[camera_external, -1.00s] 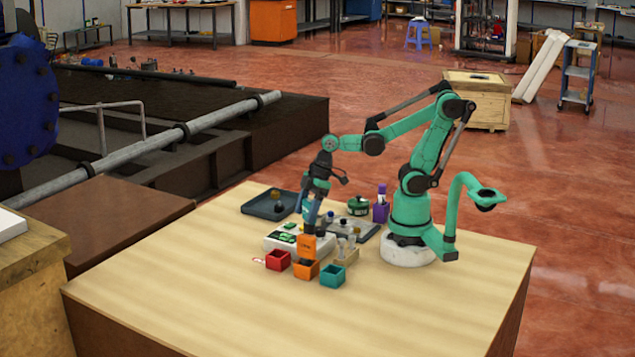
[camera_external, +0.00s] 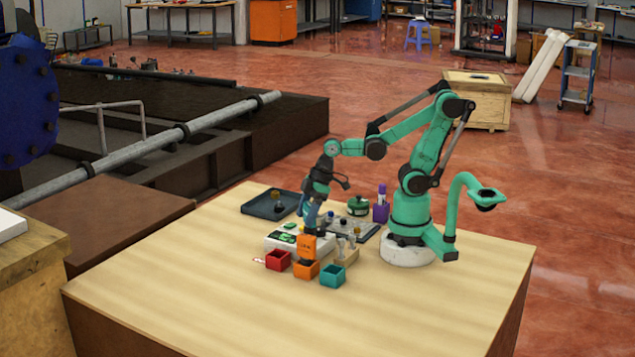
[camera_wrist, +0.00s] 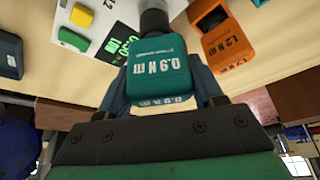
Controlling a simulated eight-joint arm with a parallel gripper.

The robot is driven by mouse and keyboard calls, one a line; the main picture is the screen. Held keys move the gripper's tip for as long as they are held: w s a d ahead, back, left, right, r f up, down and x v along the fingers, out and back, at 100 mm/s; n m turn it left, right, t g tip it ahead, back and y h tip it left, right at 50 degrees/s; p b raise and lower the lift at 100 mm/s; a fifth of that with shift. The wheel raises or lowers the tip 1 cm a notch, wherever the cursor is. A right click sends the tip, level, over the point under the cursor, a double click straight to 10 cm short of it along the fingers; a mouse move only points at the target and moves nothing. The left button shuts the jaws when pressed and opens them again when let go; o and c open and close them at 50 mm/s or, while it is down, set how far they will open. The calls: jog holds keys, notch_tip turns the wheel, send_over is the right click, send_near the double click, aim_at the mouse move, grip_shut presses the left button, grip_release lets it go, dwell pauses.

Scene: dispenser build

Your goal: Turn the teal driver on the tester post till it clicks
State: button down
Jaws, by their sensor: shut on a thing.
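The teal driver (camera_wrist: 158,75), marked 0.9 N m, fills the middle of the wrist view. My gripper (camera_external: 311,226) is shut on it, with a blue finger on each side of its handle. The driver's dark far end meets the grey post (camera_wrist: 154,18) at the top of the wrist view; the exact contact is hidden. The white tester (camera_external: 285,238) lies beside it, and its lit green display (camera_wrist: 122,44) is partly covered by the driver. In the external view, the teal driver cannot be made out behind the orange driver.
An orange driver (camera_wrist: 228,42), marked 1.2 N m, stands close by on the right in the wrist view. Red (camera_external: 278,260), orange (camera_external: 306,270) and teal (camera_external: 332,276) bins stand in front. A dark tray (camera_external: 262,208) lies behind. The table's front is clear.

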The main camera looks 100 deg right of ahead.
jog(key=shift+m+h, duration=0.5)
jog(key=shift+m, duration=0.5)
jog(key=shift+r, duration=2.25)
